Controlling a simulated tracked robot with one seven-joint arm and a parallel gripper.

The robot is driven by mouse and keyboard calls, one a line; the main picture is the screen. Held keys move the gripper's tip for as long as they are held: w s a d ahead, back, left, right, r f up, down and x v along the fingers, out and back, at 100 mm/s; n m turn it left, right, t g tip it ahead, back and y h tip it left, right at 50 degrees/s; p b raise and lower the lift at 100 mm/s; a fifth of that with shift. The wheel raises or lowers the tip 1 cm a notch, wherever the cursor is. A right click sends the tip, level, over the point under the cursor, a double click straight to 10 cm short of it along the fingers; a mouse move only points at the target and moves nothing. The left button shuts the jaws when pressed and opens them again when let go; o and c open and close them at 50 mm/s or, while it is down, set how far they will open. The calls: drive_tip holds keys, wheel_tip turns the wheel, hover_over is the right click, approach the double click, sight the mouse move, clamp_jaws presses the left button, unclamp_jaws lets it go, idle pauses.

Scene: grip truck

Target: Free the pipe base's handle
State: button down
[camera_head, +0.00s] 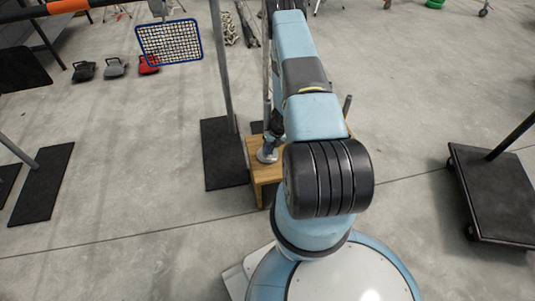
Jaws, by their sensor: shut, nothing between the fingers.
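A small wooden box or stool (263,174) stands on the floor just beyond my base, partly hidden by my arm. A round, pale metal foot (267,155) rests on its top, with a dark upright part (274,124) above it. These may be the pipe base and its handle, but they are too small and too covered to tell. I cannot make out what holds the handle. My arm reaches away over the box towards the top of the picture.
An upright pole (221,65) on a dark floor plate (223,153) stands close left of the box. A black wheeled platform (492,195) is at right. A blue-framed mesh panel (169,41) is at upper left. Open concrete floor lies left and right of my arm.

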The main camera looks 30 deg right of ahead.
drive_tip(key=v, duration=1.1)
drive_tip(key=shift+r, duration=0.15)
